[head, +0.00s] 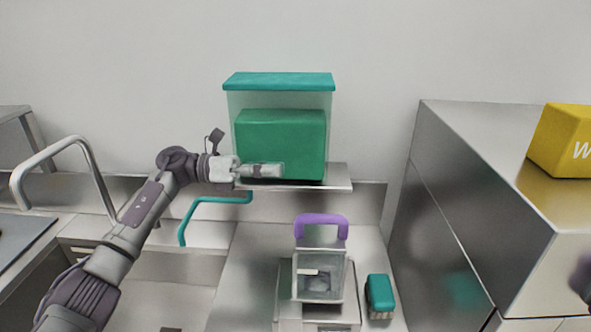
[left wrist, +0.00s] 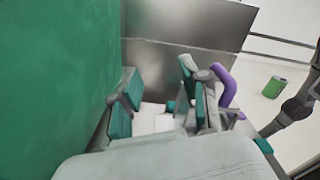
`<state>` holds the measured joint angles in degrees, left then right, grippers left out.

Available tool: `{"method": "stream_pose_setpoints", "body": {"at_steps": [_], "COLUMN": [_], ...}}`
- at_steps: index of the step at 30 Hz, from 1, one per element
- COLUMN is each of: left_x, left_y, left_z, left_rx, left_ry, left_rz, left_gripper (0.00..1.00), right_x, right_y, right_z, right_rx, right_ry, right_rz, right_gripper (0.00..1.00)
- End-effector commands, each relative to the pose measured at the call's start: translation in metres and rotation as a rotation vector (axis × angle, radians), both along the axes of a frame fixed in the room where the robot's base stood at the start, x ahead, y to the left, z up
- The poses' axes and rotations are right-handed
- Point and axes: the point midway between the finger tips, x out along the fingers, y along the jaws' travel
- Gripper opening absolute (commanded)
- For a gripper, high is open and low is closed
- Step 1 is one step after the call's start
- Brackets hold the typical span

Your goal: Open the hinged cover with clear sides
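The cover has a teal top (head: 280,82) and clear sides (head: 279,102). It stands upright on a steel shelf and looks closed, with a green box (head: 281,137) inside. My left gripper (head: 268,170) is in front of its lower part; whether it touches the cover is unclear. In the left wrist view the fingers (left wrist: 162,92) are spread apart with nothing clearly held, and a large green surface (left wrist: 62,75) fills the left side. A dark part at the head view's right edge (head: 583,278) may belong to my right arm; its fingers are not clear.
A steel cabinet (head: 490,190) with a yellow box (head: 565,140) stands right.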

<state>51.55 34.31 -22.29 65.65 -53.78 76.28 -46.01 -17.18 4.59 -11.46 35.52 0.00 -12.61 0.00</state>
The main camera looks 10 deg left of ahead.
Motion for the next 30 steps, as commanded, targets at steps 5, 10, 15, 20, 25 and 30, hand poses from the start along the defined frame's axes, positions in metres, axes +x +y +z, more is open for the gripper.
{"method": "stream_pose_setpoints", "body": {"at_steps": [5, 10, 15, 20, 25, 30], "left_x": [-0.003, -0.003, -0.003, -0.003, -0.003, -0.003], "left_y": [0.012, 0.012, 0.012, 0.012, 0.012, 0.012], "left_z": [0.001, 0.001, 0.001, 0.006, 0.036, 0.063], "left_rx": [-0.002, -0.002, -0.002, -0.002, -0.001, -0.002], "left_ry": [0.0, -0.001, -0.001, -0.001, -0.002, -0.001], "left_rz": [0.0, -0.001, -0.001, -0.001, -0.001, -0.001], "left_gripper": [0.45, 0.45, 0.45, 0.45, 0.45, 0.45], "right_x": [0.0, 0.0, 0.0, 0.0, 0.0, 0.0], "right_y": [0.0, 0.0, 0.0, 0.0, 0.001, 0.001], "right_z": [0.0, 0.0, 0.0, 0.005, 0.035, 0.062], "right_rx": [0.0, 0.0, 0.0, 0.0, 0.0, 0.0], "right_ry": [0.0, 0.0, 0.0, 0.0, 0.0, 0.0], "right_rz": [0.0, 0.0, 0.0, 0.0, 0.0, -0.001], "right_gripper": [0.4, 0.4, 0.4, 0.4, 0.4, 0.4]}}
